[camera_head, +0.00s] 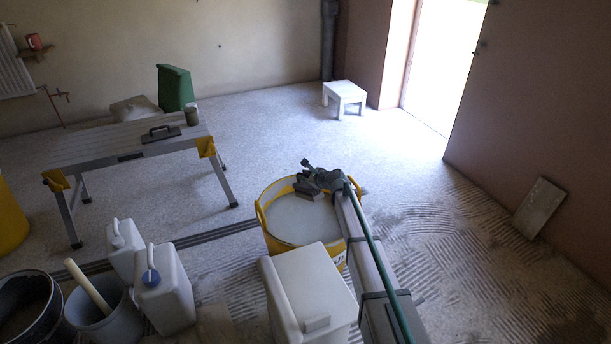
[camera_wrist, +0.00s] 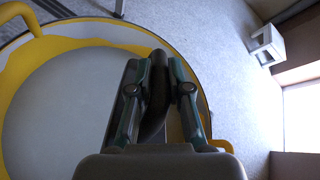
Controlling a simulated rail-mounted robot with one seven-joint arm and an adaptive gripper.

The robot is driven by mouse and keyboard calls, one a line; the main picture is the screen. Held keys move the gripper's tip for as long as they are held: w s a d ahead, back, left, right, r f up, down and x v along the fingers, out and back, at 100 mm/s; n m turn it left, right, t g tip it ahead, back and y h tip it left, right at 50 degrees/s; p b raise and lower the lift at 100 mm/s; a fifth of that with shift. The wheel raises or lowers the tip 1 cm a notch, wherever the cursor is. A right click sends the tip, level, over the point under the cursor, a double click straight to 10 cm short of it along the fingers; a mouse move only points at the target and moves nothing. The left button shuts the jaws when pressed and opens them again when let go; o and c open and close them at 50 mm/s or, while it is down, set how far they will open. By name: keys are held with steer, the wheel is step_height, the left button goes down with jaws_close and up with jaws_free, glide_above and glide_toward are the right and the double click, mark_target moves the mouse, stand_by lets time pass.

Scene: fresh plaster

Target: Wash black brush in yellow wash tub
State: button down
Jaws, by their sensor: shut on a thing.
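The yellow wash tub (camera_head: 262,214) stands on the floor near the middle of the head view, filled with a pale grey surface. In the wrist view its yellow rim (camera_wrist: 88,38) curves around the left and top. My gripper (camera_head: 312,182) is over the tub's far right part. It is shut on the black brush (camera_head: 305,192), a dark block at the fingertips. In the wrist view the dark brush (camera_wrist: 156,95) shows between the two fingers of my gripper (camera_wrist: 158,78). Whether the brush touches the water, I cannot tell.
A white box-like container (camera_head: 308,290) stands just in front of the tub. White jugs (camera_head: 163,290) and buckets (camera_head: 105,310) stand front left. A work table (camera_head: 120,140) with a trowel (camera_head: 161,133) is at left. A white stool (camera_head: 344,95) stands far back; the floor between is clear.

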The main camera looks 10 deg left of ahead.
step_height(320, 180, down, 17)
steer(key=b, duration=0.9)
steer(key=shift+f, duration=0.1)
